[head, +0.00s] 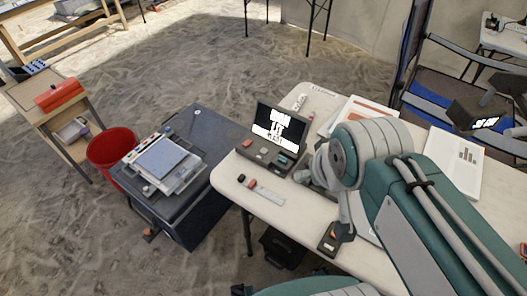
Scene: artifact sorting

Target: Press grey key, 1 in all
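A dark device with a raised screen (282,126) stands on the white table, its screen lit with white blocky letters. Its low base (268,150) faces me and carries small coloured keys. A reddish key (247,143) is at the left and a teal one (282,160) at the right. A small grey key (264,151) appears to sit between them; it is too small to make out clearly. My gripper (312,168) is just right of the base, partly hidden by my wrist. Its fingers cannot be made out, and I cannot tell whether it touches the base.
The white table (228,183) holds small red and dark blocks and a pale strip (271,196) at its front left. Papers (360,108) lie behind my arm. A dark case (199,125) with a tray, a red bucket (112,147) and a wooden bench stand left.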

